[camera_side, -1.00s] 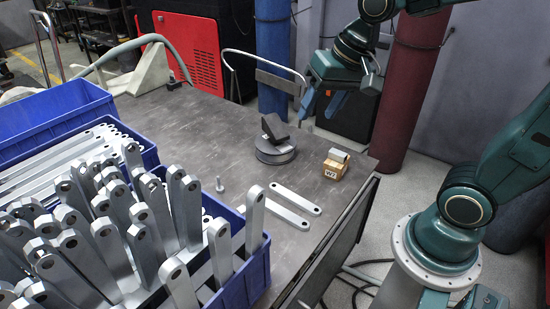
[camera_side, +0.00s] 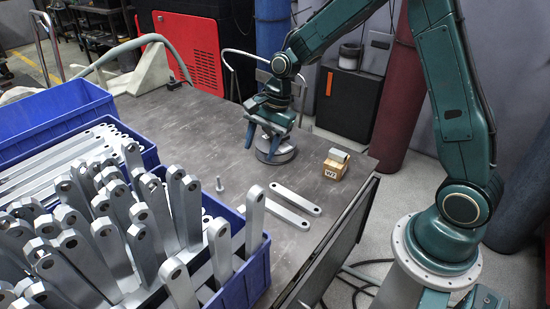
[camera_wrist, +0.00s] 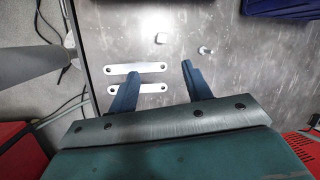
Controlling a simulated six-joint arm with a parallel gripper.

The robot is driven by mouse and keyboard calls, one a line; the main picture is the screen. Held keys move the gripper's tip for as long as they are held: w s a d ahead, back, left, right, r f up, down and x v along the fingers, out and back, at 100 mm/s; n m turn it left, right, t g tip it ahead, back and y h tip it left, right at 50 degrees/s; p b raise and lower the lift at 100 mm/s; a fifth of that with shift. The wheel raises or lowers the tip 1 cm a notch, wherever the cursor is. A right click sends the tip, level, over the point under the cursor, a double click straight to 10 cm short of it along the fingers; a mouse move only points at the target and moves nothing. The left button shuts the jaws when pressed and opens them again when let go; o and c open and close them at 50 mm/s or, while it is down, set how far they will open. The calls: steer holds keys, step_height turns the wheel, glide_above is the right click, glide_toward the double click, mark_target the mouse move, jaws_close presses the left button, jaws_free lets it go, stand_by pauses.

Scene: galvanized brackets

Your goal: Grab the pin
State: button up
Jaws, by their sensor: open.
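The pin (camera_side: 219,184) is a small grey metal piece standing upright on the dark table, just right of the blue crates in the side view. In the wrist view, I take the small bright piece near the upper right to be the pin (camera_wrist: 205,50).
Two flat brackets (camera_side: 295,198) (camera_wrist: 136,68) lie near the table edge. A blue crate (camera_side: 258,273) full of brackets fills the near left.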

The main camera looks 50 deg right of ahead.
mark_target(243, 208)
steer(key=w+f+m+g+y, duration=0.1)
steer(key=w+f+m, duration=0.2)
steer(key=f, duration=0.7)
steer(key=shift+f+m, duration=0.4)
steer(key=shift+m, duration=0.6)
steer(key=shift+d, duration=0.1)
steer(key=shift+x, duration=4.3)
steer(key=shift+x, duration=2.6)
steer(key=shift+w+r, duration=0.1)
